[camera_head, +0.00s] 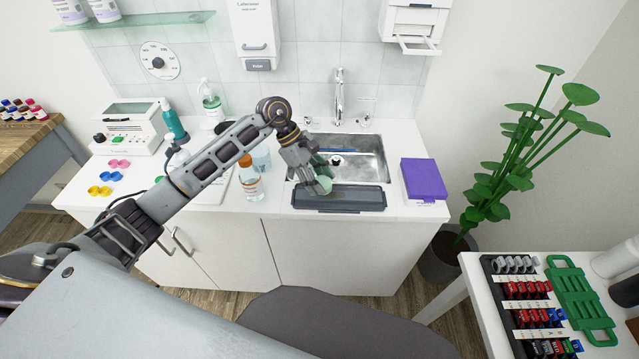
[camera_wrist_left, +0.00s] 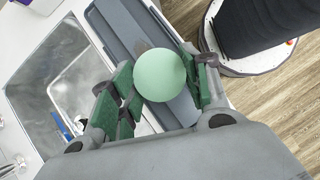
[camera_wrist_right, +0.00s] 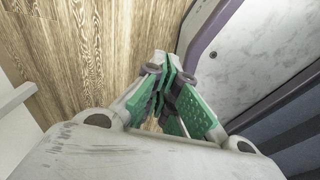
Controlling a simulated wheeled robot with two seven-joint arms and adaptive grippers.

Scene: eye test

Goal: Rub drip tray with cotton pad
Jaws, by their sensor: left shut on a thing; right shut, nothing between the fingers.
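The cotton pad (camera_head: 325,184) is a pale green disc held in my left gripper (camera_head: 317,178). In the left wrist view the round pad (camera_wrist_left: 160,76) sits between the green finger pads. The drip tray (camera_head: 350,200) is a long dark grey tray on the counter in front of the sink. The pad is over the tray's left part; I cannot tell whether they touch. In the left wrist view a brownish patch shows on the drip tray (camera_wrist_left: 118,28) beside the pad. My right gripper (camera_wrist_right: 166,88) is shut and empty, and is outside the head view.
The sink (camera_head: 365,165) with its faucet (camera_head: 339,95) lies behind the tray. An orange-capped bottle (camera_head: 250,182) stands to the left. A purple-topped box (camera_head: 424,180) is on the right. A plant (camera_head: 510,150) and a side table with racks stand further right.

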